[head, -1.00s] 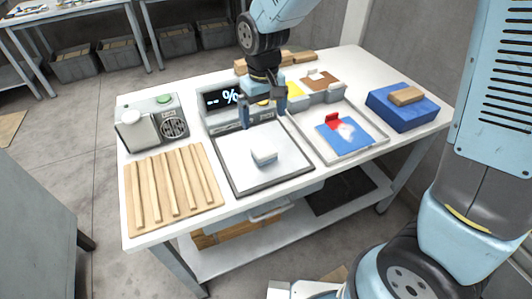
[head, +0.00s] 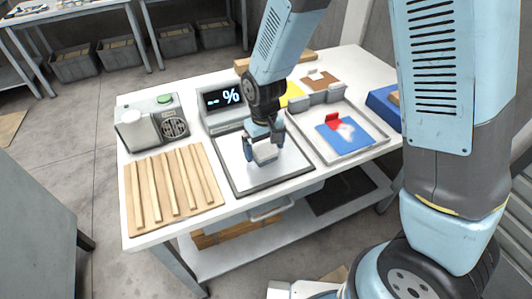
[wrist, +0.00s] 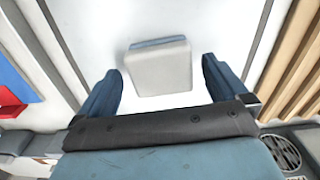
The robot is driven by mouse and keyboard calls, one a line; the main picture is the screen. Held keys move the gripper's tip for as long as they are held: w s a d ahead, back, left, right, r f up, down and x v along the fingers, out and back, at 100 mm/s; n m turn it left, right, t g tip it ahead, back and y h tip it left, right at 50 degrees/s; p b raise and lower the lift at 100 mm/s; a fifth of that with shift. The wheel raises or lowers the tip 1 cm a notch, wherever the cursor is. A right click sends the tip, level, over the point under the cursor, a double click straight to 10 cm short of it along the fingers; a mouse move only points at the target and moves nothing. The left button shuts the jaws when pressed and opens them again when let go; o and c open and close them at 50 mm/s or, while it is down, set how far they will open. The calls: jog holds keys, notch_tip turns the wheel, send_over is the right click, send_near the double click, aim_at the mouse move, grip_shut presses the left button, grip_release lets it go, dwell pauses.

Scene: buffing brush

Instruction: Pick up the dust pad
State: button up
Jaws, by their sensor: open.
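The small off-white pad with a blue edge, which looks like the dust pad (head: 265,154), lies on the white panel of the dark-framed tray (head: 235,170). It also shows in the wrist view (wrist: 158,68), upper middle. My gripper (head: 264,147) is over the pad, pointing down. In the wrist view my gripper (wrist: 161,78) is open, with one blue finger on each side of the pad and a visible gap on both sides. The fingers partly hide the pad in the head view. I cannot tell how far above the panel the fingertips are.
A slatted wooden board (head: 170,188) and a grey device with a green button (head: 150,123) are at left. A display box (head: 222,98) stands behind the tray. A right tray (head: 375,147) holds a blue sheet (head: 343,138) and a red piece (head: 333,120).

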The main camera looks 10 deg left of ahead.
jog(key=shift+f, duration=0.5)
jog(key=shift+c, duration=0.3)
jog(key=c, duration=1)
jog(key=shift+r, duration=0.15)
jog(key=shift+r, duration=0.25)
notch_tip(320, 180, up, 2)
jog(key=shift+r, duration=0.1)
jog(key=s+d+r, duration=0.6)
jog(key=s+r, duration=0.4)
jog(key=s, duration=0.2)
jog(key=shift+s+d, duration=0.2)
jog(key=shift+s, duration=0.05)
